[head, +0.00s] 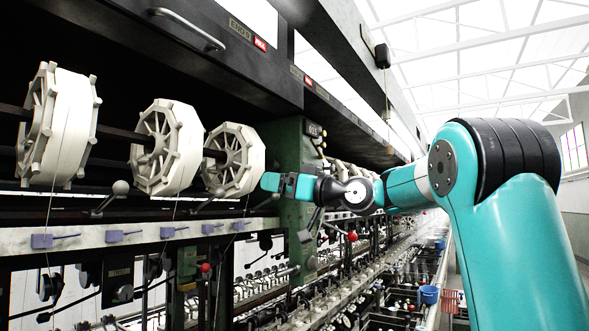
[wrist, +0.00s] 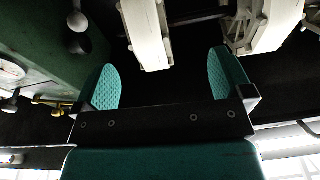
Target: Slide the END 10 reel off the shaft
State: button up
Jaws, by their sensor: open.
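Several white spoked reels sit in a row on a dark horizontal shaft in the head view. The reel closest to my gripper (head: 234,160) is the rightmost of the three large ones, left of the green post. Which reel is END 10 cannot be read. In the wrist view, my gripper (wrist: 163,62) is open with teal pads spread. A white reel edge (wrist: 148,38) shows beyond the gap between them. Nothing is held.
Another reel (wrist: 268,22) lies to the right in the wrist view. The green post (head: 300,165) stands close beside my gripper. A pale rail (head: 130,233) with small purple guides runs below the reels. A dark hood (head: 170,40) with a handle overhangs them.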

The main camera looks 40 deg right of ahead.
aim_at(260, 167)
jog(key=shift+t, duration=0.5)
jog(key=shift+w+a+r+p, duration=0.25)
jog(key=shift+w+r+p, duration=0.65)
jog(key=shift+w+p, duration=0.65)
jog(key=shift+w+a+r+p, duration=0.25)
jog(key=shift+w+r+p, duration=0.7)
jog(key=shift+w, duration=1.05)
jog(key=shift+w+a+r+p, duration=0.25)
jog(key=shift+w+r+p, duration=0.55)
jog(key=shift+w+p, duration=0.8)
jog(key=shift+w, duration=0.15)
jog(key=c, duration=1.1)
jog(key=shift+o, duration=0.2)
